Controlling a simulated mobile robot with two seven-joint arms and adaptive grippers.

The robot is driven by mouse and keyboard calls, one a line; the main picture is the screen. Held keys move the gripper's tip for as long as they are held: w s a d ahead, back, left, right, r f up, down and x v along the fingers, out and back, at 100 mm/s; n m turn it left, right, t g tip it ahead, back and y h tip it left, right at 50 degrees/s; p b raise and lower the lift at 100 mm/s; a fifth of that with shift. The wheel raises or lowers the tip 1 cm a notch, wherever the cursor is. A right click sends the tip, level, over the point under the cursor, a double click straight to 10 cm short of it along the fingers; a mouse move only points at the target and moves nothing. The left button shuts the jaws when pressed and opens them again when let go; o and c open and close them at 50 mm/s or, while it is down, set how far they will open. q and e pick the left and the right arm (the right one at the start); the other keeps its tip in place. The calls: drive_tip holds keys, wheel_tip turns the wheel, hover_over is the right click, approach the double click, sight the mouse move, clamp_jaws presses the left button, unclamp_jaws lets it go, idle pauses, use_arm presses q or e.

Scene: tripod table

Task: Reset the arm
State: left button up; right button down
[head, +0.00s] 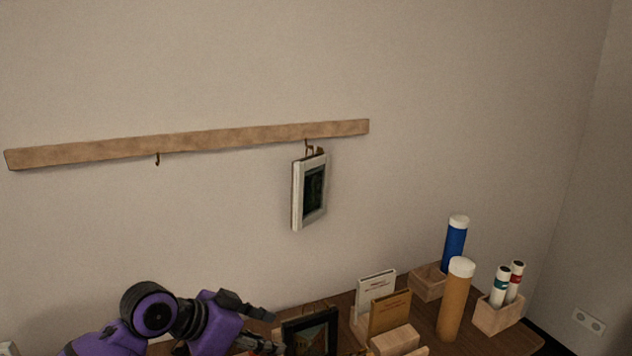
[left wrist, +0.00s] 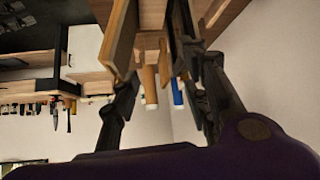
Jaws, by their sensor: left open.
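My left gripper (head: 268,329) is low in the head view, at the end of my purple arm, just left of a dark-framed picture (head: 311,331) on the table. Its fingers are apart, and they also show spread in the left wrist view (left wrist: 168,95). Nothing is clearly gripped between them. Whether a finger touches the dark frame, I cannot tell. My right gripper is in neither view.
A pale-framed picture (head: 310,191) hangs from a hook on the wooden wall rail (head: 215,141); another hook (head: 157,159) is empty. The table holds cards (head: 389,312), a tan tube (head: 456,300), a blue tube (head: 455,243) and a wooden box (head: 499,316) with two white tubes.

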use_arm(q)
drive_tip(key=s+a+f+n+g+y, duration=0.1)
drive_tip(key=s+a+f+n+y, duration=0.15)
drive_tip(key=s+f, duration=0.65)
drive_tip(key=s+a+f+n+y, duration=0.2)
drive_tip(key=s+a+f, duration=0.1)
drive_tip(key=s+f, duration=0.55)
drive_tip(key=s+a+f+n+g+y, duration=0.1)
drive_tip(key=s+a+n+y, duration=0.2)
drive_tip(key=s, duration=0.7)
drive_tip(key=s+a+f+n+g+y, duration=0.1)
drive_tip(key=s+a+f+n+g, duration=0.3)
drive_tip(key=s, duration=0.7)
drive_tip(key=w+d+f+m+t+h, duration=0.1)
drive_tip(key=w+d+f+t, duration=0.2)
drive_tip(key=w+f+t, duration=0.5)
drive_tip(key=shift+w+d+f+t, duration=0.15)
drive_tip(key=shift+d+f+t, duration=0.05)
drive_tip(key=shift+f+t, duration=0.6)
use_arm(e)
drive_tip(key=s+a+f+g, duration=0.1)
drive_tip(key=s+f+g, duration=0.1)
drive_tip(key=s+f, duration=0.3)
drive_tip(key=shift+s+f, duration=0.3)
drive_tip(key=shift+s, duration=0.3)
use_arm(q)
drive_tip(key=shift+f+m, duration=0.1)
drive_tip(key=shift+m, duration=0.15)
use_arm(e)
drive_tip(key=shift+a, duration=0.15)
